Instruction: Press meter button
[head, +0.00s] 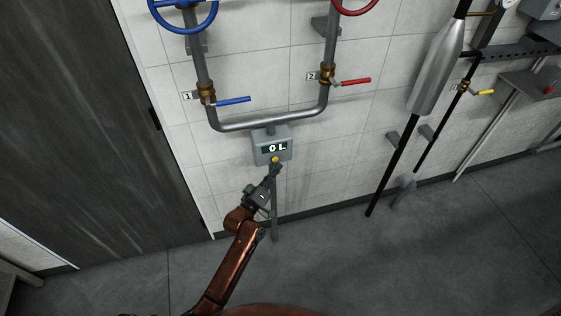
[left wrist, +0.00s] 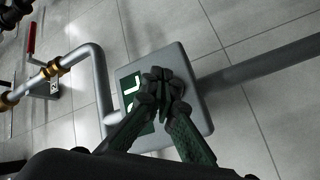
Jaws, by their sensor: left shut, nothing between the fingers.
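The meter (head: 271,145) is a grey box below the U-shaped pipe, with a dark display that reads "0 L" in the head view. Its yellow round button (head: 275,160) sits under the display. My left gripper (head: 275,170) is shut and empty, with its fingertips at or just below the button; I cannot tell whether they touch it. In the left wrist view the closed fingers (left wrist: 162,78) lie over the front of the meter (left wrist: 192,68), hiding the button and part of the display. My right gripper is not in view.
Above the meter are a blue lever (head: 233,100) marked 1 and a red lever (head: 355,81) marked 2 on the pipe (head: 270,123). A blue wheel (head: 183,28) and a red wheel are higher. A dark door (head: 85,130) stands left. The floor (head: 400,260) is clear.

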